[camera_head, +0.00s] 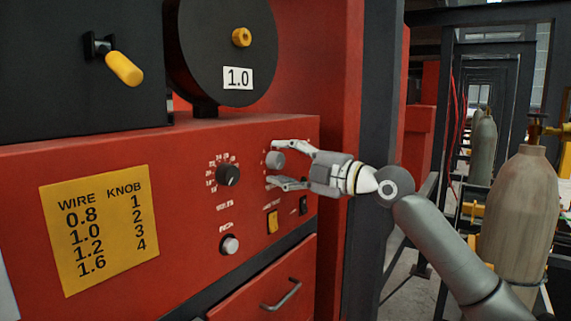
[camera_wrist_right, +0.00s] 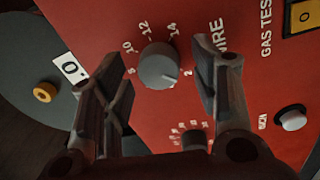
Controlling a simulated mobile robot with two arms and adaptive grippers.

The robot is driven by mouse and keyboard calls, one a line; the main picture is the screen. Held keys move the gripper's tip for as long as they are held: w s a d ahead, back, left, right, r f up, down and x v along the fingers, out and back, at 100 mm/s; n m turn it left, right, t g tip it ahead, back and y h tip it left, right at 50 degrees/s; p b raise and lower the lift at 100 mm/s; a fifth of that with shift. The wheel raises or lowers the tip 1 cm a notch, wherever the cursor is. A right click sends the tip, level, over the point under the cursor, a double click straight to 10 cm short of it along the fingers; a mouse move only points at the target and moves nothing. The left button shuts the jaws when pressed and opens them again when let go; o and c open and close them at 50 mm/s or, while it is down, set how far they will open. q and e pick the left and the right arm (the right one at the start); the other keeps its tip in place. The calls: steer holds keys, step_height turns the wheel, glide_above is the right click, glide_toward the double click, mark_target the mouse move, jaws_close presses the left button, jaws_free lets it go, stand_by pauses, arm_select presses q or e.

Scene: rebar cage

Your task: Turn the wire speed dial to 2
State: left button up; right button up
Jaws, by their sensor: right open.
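The wire speed dial is a grey round knob (camera_head: 275,160) on the red machine panel, with white numbers around it. It also shows as a grey knob (camera_wrist_right: 158,66) in the right wrist view, where a light mark on its face points right, near a printed 2 beside one finger. My right gripper (camera_head: 272,163) is open, with one finger above and one below the dial. In the right wrist view my right gripper (camera_wrist_right: 162,62) has its fingers either side of the knob, with visible gaps. Contact is not visible. My left gripper is not in view.
A black knob (camera_head: 228,174) is left of the dial. A yellow switch (camera_head: 272,222) and a white button (camera_head: 230,244) sit below. A yellow chart (camera_head: 100,228) pairs wire sizes with knob numbers. The spool cover carries a 1.0 label (camera_head: 238,78). Gas cylinders (camera_head: 519,215) stand at right.

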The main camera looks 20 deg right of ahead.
steer(key=v, duration=1.2)
steer(key=shift+f, duration=0.1)
